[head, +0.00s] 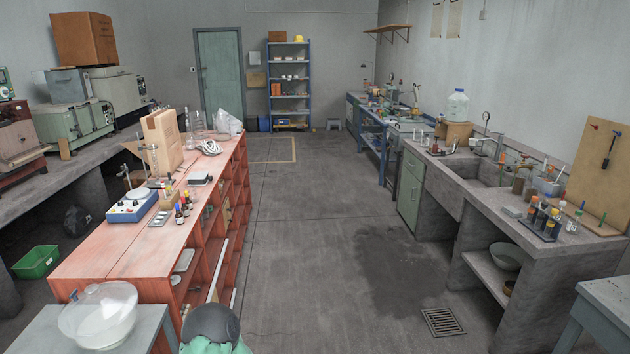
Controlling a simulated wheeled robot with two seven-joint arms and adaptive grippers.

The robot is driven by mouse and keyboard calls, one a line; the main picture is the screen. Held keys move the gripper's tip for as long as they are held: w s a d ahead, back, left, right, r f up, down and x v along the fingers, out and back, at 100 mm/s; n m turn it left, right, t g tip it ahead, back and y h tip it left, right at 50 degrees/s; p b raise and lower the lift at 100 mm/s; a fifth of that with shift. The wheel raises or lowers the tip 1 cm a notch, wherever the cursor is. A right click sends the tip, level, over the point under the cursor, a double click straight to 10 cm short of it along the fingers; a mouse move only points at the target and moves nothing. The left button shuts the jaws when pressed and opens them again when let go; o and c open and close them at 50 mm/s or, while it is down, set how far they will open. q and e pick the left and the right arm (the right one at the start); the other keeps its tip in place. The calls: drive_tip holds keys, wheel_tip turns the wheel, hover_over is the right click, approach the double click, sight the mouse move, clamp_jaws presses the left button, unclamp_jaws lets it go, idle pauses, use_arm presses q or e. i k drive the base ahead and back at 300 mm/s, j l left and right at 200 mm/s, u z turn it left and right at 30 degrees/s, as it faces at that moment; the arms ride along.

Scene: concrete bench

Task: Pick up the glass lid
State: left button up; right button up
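A clear, rounded glass piece (100,318) rests on the grey table (150,322) at the bottom left of the head view. It looks like a glass vessel or a domed lid; I cannot tell where a lid ends and a vessel begins. Neither of my grippers is in view, so I cannot see where they are relative to the glass.
A red wooden bench (125,262) with bottles and instruments stands just behind the grey table. A dark rounded object (211,323) is at the bottom edge beside it. A concrete sink bench (480,190) lines the right. The middle floor is clear.

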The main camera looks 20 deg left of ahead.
sight(100, 308)
drive_tip(key=i+u, duration=0.75)
drive_tip(key=u, duration=0.15)
drive_tip(key=i+l+u, duration=0.3)
drive_tip(key=u, duration=0.15)
